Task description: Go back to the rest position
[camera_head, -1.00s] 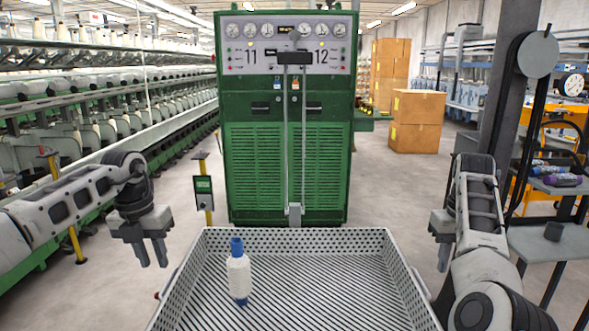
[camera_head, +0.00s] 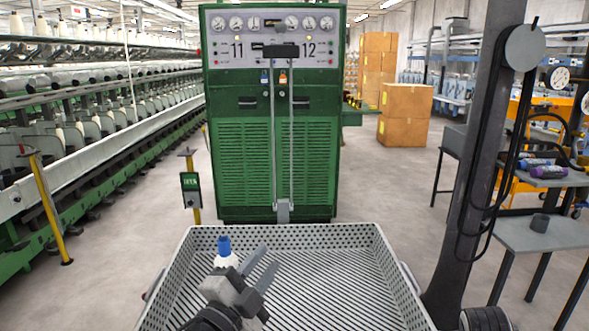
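My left gripper (camera_head: 255,264) is low in the picture, over the perforated metal tray, with its two fingers spread and nothing seen between them. A white bobbin with a blue top (camera_head: 225,251) stands in the tray (camera_head: 360,236), just behind and left of the gripper. Its lower part is hidden by my gripper. I cannot tell whether they touch. My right gripper is out of the picture; a small dark part of my own body shows at the bottom right.
A green cabinet (camera_head: 272,165) with gauges stands straight ahead behind the tray. A spinning frame (camera_head: 90,150) runs along the left, with yellow posts before it. Cardboard boxes (camera_head: 404,115) and a grey side table (camera_head: 545,233) are on the right. The floor between is clear.

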